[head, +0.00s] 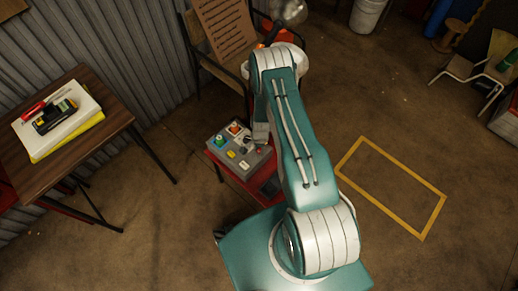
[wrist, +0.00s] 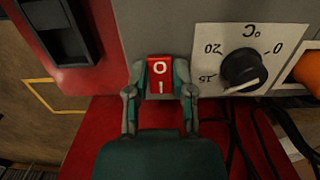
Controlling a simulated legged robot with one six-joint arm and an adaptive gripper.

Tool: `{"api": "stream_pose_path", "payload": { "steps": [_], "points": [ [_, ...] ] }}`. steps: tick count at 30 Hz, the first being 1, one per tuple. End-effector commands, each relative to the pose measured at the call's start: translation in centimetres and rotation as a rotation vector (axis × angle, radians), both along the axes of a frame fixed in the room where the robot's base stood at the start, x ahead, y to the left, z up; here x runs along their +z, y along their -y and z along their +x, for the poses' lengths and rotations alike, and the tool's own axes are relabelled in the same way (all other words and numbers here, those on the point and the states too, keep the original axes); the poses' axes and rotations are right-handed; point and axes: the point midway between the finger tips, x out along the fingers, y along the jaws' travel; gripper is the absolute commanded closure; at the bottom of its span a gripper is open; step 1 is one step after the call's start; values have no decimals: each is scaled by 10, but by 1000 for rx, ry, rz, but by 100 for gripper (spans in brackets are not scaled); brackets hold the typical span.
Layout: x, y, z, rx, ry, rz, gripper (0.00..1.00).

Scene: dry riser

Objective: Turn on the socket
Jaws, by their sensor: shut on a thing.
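A red rocker switch (wrist: 160,69) marked O and I is set in the front of a grey control box (wrist: 155,22). My gripper (wrist: 160,84) is at the switch in the wrist view, with one finger on each side of it, shut on it. The O is at the top and the I at the bottom. The box also shows in the head view (head: 219,143), with coloured buttons on top, standing on a red stand. There my arm hides part of the box and the gripper cannot be made out clearly.
In the wrist view, a temperature dial (wrist: 241,68) and an orange part (wrist: 307,70) are right of the switch, with black cables below. In the head view, a wooden table (head: 100,135) stands left and a chair (head: 207,70) behind.

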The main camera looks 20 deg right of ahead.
Motion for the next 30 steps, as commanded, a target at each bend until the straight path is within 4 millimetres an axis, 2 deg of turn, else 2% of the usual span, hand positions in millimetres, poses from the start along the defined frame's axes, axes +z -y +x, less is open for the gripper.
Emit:
{"api": "stream_pose_path", "payload": {
  "steps": [13,24,25,27,30],
  "points": [
    [-1,3,0,-5,-65,181,100],
    [0,2,1,-2,-69,198,100],
    [0,2,1,-2,-69,198,64],
    [0,2,1,-2,-69,198,34],
    [0,2,1,-3,-68,198,34]
  ]
}}
